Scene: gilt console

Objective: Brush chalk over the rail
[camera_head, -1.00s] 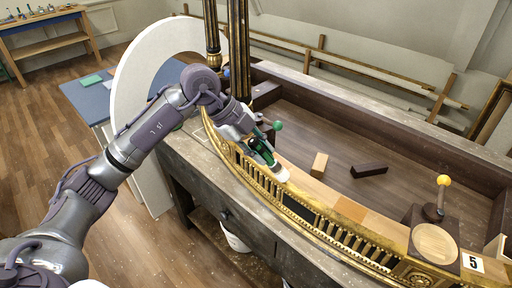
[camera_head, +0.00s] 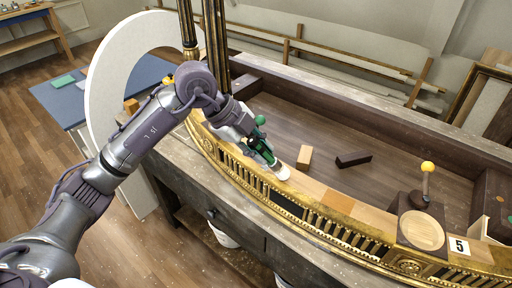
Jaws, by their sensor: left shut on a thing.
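The gilt rail (camera_head: 330,232) curves across the bench front, with a pierced gold front, a dark panel and bare wood patches on top. My left gripper (camera_head: 270,160) is over the rail's left part, shut on a green-handled brush (camera_head: 261,147). The brush's pale round end (camera_head: 283,173) is low at the rail's top; whether it touches I cannot tell. The fingers are partly hidden by the arm and brush. My right gripper is not in view.
A tan block (camera_head: 304,157) and a dark block (camera_head: 353,158) lie in the bench well. A yellow-knobbed lever (camera_head: 427,180) stands beside a round wooden disc (camera_head: 421,231) at right, near a "5" card (camera_head: 459,246).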

